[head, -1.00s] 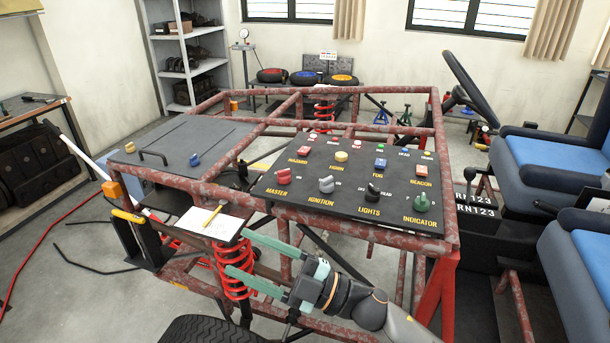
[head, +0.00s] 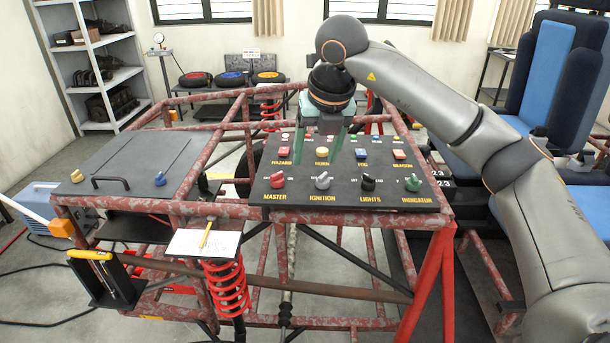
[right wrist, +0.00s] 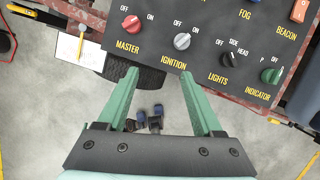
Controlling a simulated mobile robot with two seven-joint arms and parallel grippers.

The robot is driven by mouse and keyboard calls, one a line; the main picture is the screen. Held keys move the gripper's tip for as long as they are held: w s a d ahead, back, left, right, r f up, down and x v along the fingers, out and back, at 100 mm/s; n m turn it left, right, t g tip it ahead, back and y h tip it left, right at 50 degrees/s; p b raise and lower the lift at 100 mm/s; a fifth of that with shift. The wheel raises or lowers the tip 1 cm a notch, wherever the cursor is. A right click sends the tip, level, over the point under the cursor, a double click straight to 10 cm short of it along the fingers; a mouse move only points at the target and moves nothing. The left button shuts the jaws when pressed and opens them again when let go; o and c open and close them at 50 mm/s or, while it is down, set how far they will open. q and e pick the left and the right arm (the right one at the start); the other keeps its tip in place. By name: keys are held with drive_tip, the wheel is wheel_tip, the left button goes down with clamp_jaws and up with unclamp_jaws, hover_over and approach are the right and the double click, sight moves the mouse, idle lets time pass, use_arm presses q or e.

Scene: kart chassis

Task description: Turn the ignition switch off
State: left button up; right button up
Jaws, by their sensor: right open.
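The ignition switch (head: 323,181) is a grey rotary knob above the IGNITION label on the black panel (head: 290,201). It also shows in the right wrist view (right wrist: 182,41), with OFF and ON printed beyond it; its exact setting is hard to read. My right gripper (head: 318,160) has green fingers pointing down above the panel, open and empty. In the right wrist view the fingertips (right wrist: 159,73) are apart, just short of the knob, which is not between them. My left gripper is not in view.
The red MASTER knob (head: 277,180) and black LIGHTS knob (head: 368,182) flank the ignition switch; the green INDICATOR knob (head: 413,183) is farther right.

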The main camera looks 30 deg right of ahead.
sight(324, 177)
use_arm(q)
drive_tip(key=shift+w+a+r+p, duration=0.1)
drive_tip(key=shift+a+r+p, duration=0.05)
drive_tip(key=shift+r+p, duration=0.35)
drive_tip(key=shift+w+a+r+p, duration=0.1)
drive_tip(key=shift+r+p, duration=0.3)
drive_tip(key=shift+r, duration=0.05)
use_arm(e)
drive_tip(key=shift+m+h, duration=0.6)
drive_tip(key=w+d+f, duration=0.1)
drive_tip(key=f, duration=0.2)
drive_tip(key=w+d+f, duration=0.2)
drive_tip(key=f, duration=0.1)
drive_tip(key=w+d+f, duration=0.1)
drive_tip(key=f, duration=0.2)
drive_tip(key=shift+w+d, duration=0.15)
drive_tip(key=shift+d, duration=0.2)
